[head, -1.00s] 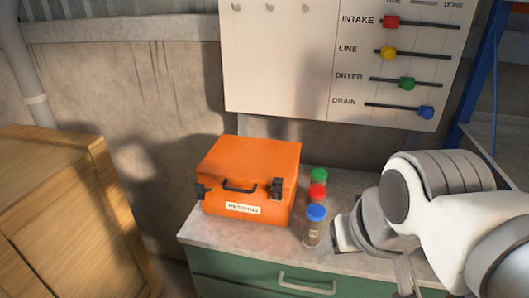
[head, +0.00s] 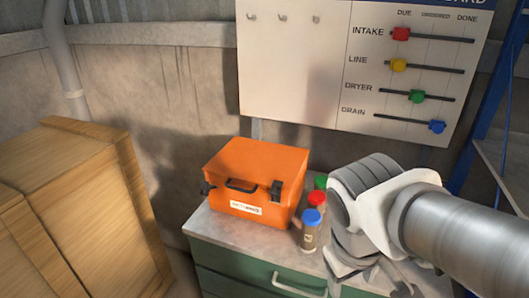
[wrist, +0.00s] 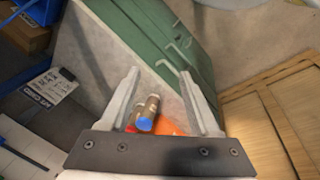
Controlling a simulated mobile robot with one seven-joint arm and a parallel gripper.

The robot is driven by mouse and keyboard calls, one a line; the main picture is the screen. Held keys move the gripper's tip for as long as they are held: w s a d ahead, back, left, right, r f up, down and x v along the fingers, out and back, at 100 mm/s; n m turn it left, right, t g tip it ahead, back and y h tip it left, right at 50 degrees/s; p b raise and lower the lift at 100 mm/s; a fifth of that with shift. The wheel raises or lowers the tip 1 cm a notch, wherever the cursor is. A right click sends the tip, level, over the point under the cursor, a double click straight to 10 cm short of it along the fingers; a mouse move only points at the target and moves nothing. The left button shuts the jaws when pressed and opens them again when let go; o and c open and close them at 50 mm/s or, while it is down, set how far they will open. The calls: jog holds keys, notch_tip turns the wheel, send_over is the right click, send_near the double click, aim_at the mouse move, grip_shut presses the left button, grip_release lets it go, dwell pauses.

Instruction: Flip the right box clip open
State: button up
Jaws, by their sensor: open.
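The orange box (head: 255,170) stands on the cabinet top in the head view, with a black handle and a white label on its front. The right box clip (head: 277,191) is black and sits at the front right; its exact position is too small to tell. The left clip (head: 206,188) is at the front left corner. My gripper, partly hidden by my arm in the head view, is right of the box and apart from it. In the wrist view my gripper (wrist: 160,75) is open and empty, and a bit of orange (wrist: 169,127) shows low between its fingers.
Capped bottles with a blue cap (head: 312,216), a red cap (head: 316,198) and a green cap (head: 320,182) stand close to the box's right side, between it and my arm. A wall board (head: 300,70) is behind. Wooden crates (head: 80,200) stand left.

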jog(key=f+n+g+h, duration=0.1)
jog(key=f+n+h, duration=0.1)
jog(key=n, duration=0.1)
jog(key=n+t+h+p, duration=0.3)
jog(key=n+t+p, duration=0.3)
jog(key=n+t, duration=1.4)
send_near(273, 194)
jog(key=w+r+n+g, duration=0.1)
jog(key=w, duration=0.1)
jog(key=w+d+r+n+g+p, duration=0.1)
jog(key=w+n+g, duration=0.1)
jog(key=w, duration=0.1)
jog(key=w+d+r+n+g+p, duration=0.1)
jog(key=w+n, duration=0.1)
jog(key=shift+w+d+r+g, duration=0.2)
jog(key=shift+r+g, duration=0.1)
jog(key=shift+r, duration=0.1)
grip_shut()
